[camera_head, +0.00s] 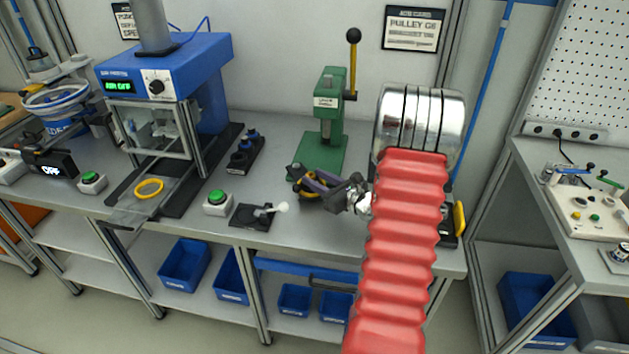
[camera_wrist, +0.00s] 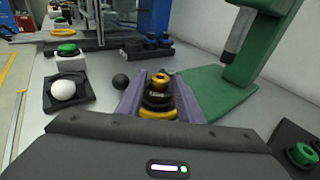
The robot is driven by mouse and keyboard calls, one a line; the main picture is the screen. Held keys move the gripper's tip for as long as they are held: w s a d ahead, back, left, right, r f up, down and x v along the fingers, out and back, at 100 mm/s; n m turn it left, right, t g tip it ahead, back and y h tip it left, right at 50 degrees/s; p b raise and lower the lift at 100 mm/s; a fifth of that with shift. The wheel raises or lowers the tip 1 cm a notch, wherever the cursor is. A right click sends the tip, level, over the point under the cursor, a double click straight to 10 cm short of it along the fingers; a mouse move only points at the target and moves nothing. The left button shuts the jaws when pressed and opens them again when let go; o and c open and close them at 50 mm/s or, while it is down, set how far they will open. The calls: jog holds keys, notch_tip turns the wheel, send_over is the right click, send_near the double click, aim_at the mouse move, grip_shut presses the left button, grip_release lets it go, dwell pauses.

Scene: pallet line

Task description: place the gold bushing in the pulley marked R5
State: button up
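The gold bushing (camera_wrist: 160,79) shows in the wrist view on top of a black pulley (camera_wrist: 158,98) with a yellow base ring (camera_wrist: 157,113). Whether it is seated in the bore I cannot tell, and the marking is too small to read. My gripper (camera_wrist: 159,84) has its two purple fingers apart, one on each side of the bushing and pulley. A gap shows beside the bushing, so the fingers look open. In the head view my gripper (camera_head: 306,181) is low over the bench in front of the green press, and the pulley is mostly hidden by it.
A green press (camera_head: 325,130) stands just behind my gripper. A black pad with a white knob (camera_head: 283,207) and a green button box (camera_head: 217,201) are to the left. The blue machine (camera_head: 165,72) with a yellow ring (camera_head: 149,188) stands further left.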

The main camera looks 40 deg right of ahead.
jog(key=shift+o, duration=0.9)
jog(key=shift+r, duration=0.1)
jog(key=s+r, duration=0.1)
jog(key=s, duration=1.1)
jog(key=shift+r, duration=0.4)
